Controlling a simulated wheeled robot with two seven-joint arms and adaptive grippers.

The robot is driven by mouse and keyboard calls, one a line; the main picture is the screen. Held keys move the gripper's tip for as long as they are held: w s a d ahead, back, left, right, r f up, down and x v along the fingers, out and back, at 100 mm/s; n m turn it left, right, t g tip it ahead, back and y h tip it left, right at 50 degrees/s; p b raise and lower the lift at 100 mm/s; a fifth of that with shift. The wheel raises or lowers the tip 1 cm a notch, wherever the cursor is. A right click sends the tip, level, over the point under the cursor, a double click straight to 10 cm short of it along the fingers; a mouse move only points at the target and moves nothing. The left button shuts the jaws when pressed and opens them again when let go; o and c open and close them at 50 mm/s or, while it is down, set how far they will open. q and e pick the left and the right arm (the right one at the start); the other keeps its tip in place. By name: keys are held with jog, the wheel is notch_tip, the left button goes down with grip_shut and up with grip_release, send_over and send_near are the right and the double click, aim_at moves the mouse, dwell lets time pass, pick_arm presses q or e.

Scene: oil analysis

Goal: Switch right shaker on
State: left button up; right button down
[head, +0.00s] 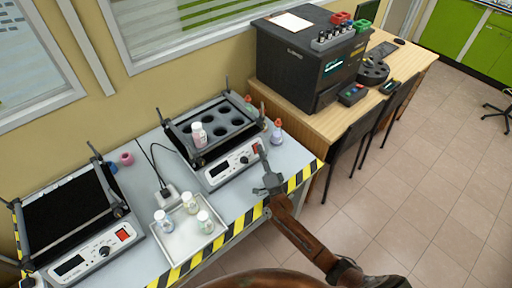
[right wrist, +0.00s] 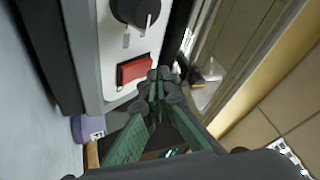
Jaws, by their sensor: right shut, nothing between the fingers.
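The right shaker (head: 215,172) stands on the grey table, with a black holed rack on top and a white-capped bottle (head: 198,134) in it. Its front panel has a display, a dark knob (right wrist: 137,10) and a red switch (head: 256,148). The red switch also shows large in the right wrist view (right wrist: 134,69). My right gripper (head: 262,153) is shut and empty, its fingertips (right wrist: 160,82) just beside the switch; whether they touch it I cannot tell. Whether the switch is pressed is not clear. My left gripper is not in view.
The left shaker (head: 90,257) has its own red switch. A tray (head: 184,234) with several bottles and a power plug (head: 170,195) lie between the shakers. A small bottle (head: 277,132) stands right of the right shaker. A black analyser (head: 300,65) sits on the wooden desk.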

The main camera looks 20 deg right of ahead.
jog(key=shift+w+a+r+b, duration=0.15)
jog(key=shift+w+a+b, duration=0.1)
jog(key=shift+b, duration=0.1)
dwell(0.5)
jog(key=shift+a, duration=0.2)
dwell(0.4)
jog(key=shift+s, duration=0.15)
dwell(0.3)
jog(key=shift+d, duration=0.1)
jog(key=s+p, duration=0.1)
jog(key=s+d+r+p, duration=0.1)
jog(key=s, duration=0.1)
jog(key=s+d+p, duration=0.1)
jog(key=shift+s+d+r+p, duration=0.1)
jog(key=shift+s+r+p, duration=0.15)
jog(key=shift+p, duration=0.05)
dwell(0.5)
